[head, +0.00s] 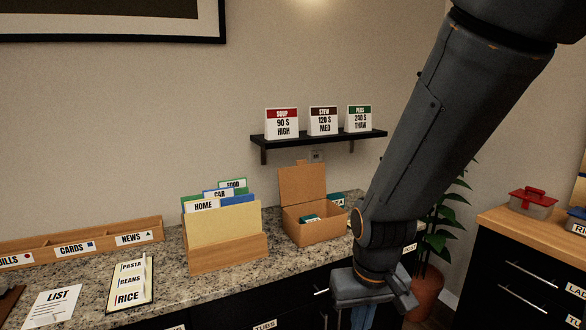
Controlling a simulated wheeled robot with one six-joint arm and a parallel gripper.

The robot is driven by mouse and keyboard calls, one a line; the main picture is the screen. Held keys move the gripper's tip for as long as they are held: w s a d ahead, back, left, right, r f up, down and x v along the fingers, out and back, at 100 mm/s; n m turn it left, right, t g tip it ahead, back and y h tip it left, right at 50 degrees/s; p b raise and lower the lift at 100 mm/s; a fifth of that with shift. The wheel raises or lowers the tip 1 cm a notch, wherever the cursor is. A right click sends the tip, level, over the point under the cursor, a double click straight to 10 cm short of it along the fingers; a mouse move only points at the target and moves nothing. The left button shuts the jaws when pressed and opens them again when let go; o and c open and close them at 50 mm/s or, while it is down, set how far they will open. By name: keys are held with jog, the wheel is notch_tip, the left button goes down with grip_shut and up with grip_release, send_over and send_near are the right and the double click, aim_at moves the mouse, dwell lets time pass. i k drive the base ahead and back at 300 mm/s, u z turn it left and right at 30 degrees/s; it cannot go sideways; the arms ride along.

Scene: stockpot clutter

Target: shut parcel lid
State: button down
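The parcel is an open brown cardboard box (318,232) on the granite counter, right of the middle in the head view. Its lid (302,184) stands upright at the back of the box. Something dark green with a pale label (310,219) lies inside; most of the inside is hidden. My gripper (370,312) hangs in front of the counter's edge, lower in the picture and to the right of the box, apart from it. Its fingertips are cut off by the bottom edge of the picture, so I cannot tell its opening.
A wooden file holder (228,255) with folders stands just left of the box. A dark shelf (318,138) with several signs hangs above it. A green box (337,200) is partly hidden behind the parcel. A plant (428,270) stands right of my arm.

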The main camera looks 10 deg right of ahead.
aim_at(303, 182)
jog(key=u, duration=0.5)
jog(key=i, duration=1.15)
jog(key=z, duration=0.25)
